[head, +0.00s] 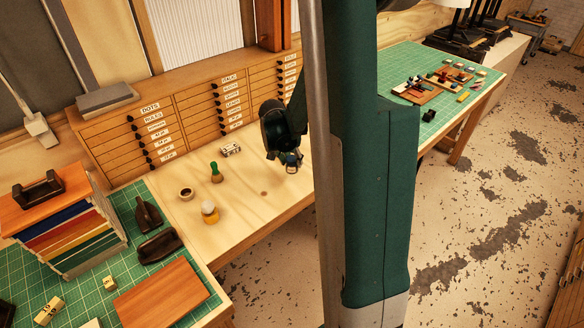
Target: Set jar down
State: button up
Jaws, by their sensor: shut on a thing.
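My gripper (286,148) is in the head view, over the right part of the pale wooden bench, left of my large green arm link. It is shut on a small jar (292,163), of which only the lower part shows below the dark fingers. I cannot tell whether the jar touches the bench (262,193) or hangs just above it. The fingers and the jar's upper part are hard to make out at this size.
A yellowish jar (210,213), a small round pot (186,194), a green-handled tool (216,172) and a small pale block (230,149) stand left of my gripper. Labelled drawers (190,120) line the back.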

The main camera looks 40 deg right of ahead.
aim_at(292, 166)
jog(key=shift+f, duration=2.1)
jog(key=shift+f, duration=0.15)
jog(key=o, duration=1)
jog(key=shift+r, duration=0.25)
jog(key=shift+v, duration=5.9)
